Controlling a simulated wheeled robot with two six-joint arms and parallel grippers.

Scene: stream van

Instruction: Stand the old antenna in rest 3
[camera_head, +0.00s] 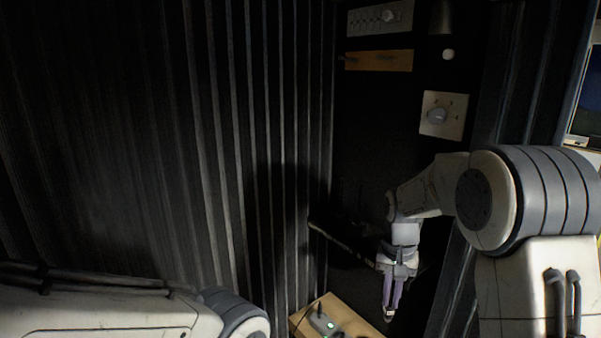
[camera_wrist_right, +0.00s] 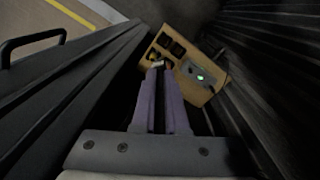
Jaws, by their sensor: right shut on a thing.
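My right gripper (camera_head: 390,300) points down, its purple fingers closed. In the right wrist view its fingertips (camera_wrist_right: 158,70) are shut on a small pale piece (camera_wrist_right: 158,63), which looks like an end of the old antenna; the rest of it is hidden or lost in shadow. A wooden block (camera_wrist_right: 207,97) with several dark openings lies beyond the fingertips, and they overlap its near edge in this view. I cannot tell touching from apart, nor read any rest number. The block also shows at the bottom of the head view (camera_head: 350,322). My left gripper is out of view.
A grey device with a green light (camera_wrist_right: 200,76) sits on the block. A ribbed dark wall (camera_head: 220,130) stands left; a knob panel (camera_head: 443,115) and wooden strip (camera_head: 378,60) are on the back wall.

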